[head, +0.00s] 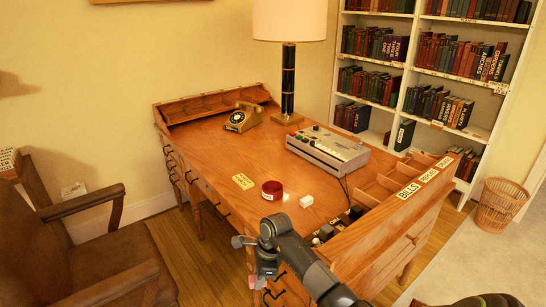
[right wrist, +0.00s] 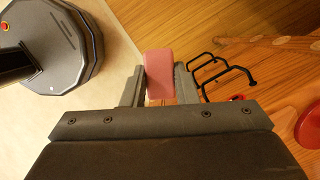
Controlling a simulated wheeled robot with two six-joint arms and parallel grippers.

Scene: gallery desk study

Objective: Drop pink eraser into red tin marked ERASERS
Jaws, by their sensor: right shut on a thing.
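The pink eraser (right wrist: 159,75) is a small block held between the two fingers of my right gripper (right wrist: 158,88) in the right wrist view. In the head view my right gripper (head: 258,272) hangs in front of the desk's near edge, beside the drawers, with a bit of pink at its tip. The red tin (head: 272,190) stands upright on the desk top, beyond the gripper. Its label is too small to read. Part of a round red thing, perhaps the tin, shows at the right edge of the right wrist view (right wrist: 311,126). My left gripper is out of view.
On the desk (head: 210,152) a white block (head: 306,201) and a yellow note (head: 243,181) flank the tin. A grey console (head: 328,150), a lamp (head: 288,85) and a phone (head: 242,118) stand farther back. A labelled sorter (head: 405,190) lines the right side. A chair (head: 85,240) stands left.

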